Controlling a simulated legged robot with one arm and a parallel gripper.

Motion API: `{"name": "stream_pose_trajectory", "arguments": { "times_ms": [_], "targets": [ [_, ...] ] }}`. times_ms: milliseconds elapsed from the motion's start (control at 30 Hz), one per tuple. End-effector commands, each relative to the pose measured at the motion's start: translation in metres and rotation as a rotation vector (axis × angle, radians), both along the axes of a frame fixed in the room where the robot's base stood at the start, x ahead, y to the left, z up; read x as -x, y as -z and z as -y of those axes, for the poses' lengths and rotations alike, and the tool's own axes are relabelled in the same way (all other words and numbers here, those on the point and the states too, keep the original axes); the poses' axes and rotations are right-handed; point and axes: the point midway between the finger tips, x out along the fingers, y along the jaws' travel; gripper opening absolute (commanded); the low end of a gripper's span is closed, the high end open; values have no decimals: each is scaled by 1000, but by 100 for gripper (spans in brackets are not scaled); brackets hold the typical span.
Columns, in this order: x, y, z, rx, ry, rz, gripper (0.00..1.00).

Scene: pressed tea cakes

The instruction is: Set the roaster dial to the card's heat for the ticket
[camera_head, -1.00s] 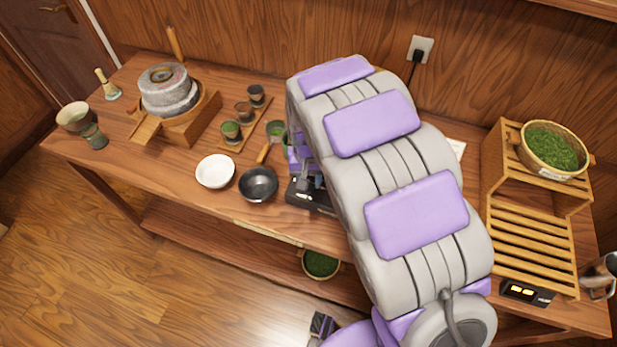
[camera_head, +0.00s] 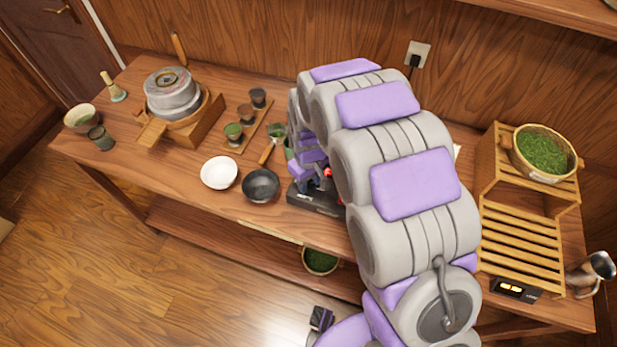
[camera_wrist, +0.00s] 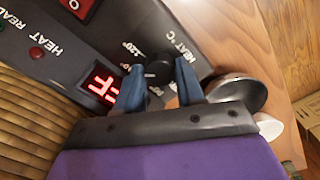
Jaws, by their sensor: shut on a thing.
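The roaster's black control panel (camera_wrist: 95,55) fills the upper left of the wrist view, with HEAT and READY labels, a red display (camera_wrist: 100,84) partly hidden by a finger, and a HEAT °C scale. My gripper (camera_wrist: 159,72) is shut on the black dial (camera_wrist: 158,66), one blue finger on each side. The 120° mark shows beside it; the dial's pointer cannot be made out. In the head view the roaster's black base (camera_head: 312,202) shows below my arm, with a red glow beside it. No card or ticket can be read; a pale sliver (camera_head: 457,151) shows behind my arm.
A black bowl (camera_head: 261,186) and a white bowl (camera_head: 219,173) stand left of the roaster. Further left are a stone mill (camera_head: 172,95) and a tray of cups (camera_head: 245,127). A slatted wooden rack (camera_head: 522,240) and a basket of green leaves (camera_head: 543,152) stand right.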

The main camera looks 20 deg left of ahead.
Motion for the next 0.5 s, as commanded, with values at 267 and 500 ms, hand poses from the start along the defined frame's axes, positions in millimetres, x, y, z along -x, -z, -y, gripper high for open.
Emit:
{"name": "stream_pose_trajectory", "arguments": {
  "times_ms": [267,500],
  "targets": [
    [0,0,0,-1,-50,-1,7],
    [0,0,0,-1,-53,0,7]
  ]
}}
